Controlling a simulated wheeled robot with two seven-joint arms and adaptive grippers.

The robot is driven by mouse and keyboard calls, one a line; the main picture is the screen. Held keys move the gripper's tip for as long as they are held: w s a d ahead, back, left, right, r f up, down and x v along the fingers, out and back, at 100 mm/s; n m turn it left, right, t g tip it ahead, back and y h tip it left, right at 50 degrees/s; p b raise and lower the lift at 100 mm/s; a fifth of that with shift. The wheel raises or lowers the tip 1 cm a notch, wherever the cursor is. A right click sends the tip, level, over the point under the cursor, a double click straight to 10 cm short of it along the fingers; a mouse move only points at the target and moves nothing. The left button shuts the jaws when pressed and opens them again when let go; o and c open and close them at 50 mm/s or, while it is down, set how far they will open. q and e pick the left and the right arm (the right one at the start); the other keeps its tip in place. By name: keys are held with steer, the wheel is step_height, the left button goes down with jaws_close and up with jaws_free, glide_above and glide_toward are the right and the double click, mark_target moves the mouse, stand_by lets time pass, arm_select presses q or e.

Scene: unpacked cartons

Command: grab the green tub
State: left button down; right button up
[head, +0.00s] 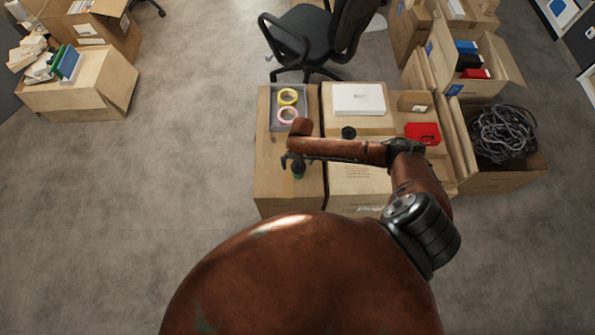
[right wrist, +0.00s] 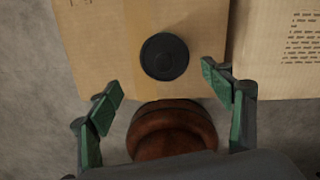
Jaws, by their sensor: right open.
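The green tub (head: 298,173) stands on the left front carton, partly hidden under my right gripper (head: 295,162) in the head view. In the right wrist view, a round black top (right wrist: 164,57), which looks like the tub's lid, shows from above. My right gripper (right wrist: 160,84) is open and empty, its fingers pointing down over that carton. The black top lies between and slightly beyond the fingertips in the picture, with no visible contact. The height gap between fingertips and tub cannot be told. My left gripper is out of view.
A grey tray (head: 275,124) with yellow and pink tape rolls sits behind on the same carton (head: 268,185). A small black round item (head: 348,132), a white box (head: 358,98) and a red case (head: 422,133) stand to the right. A cable-filled carton (head: 535,163) is farther right.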

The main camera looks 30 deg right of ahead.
mark_target(298, 164)
steer(key=shift+w+d+r+n, duration=0.35)
steer(key=shift+d+r+n, duration=0.2)
steer(key=shift+d+n, duration=0.35)
steer(key=shift+f, duration=0.25)
steer(key=f, duration=0.2)
steer(key=f+b, duration=0.1)
steer(key=f, duration=0.1)
steer(key=a+f+b, duration=0.1)
steer(key=f, duration=0.2)
steer(key=shift+c, duration=0.4)
steer(key=c, duration=1.3)
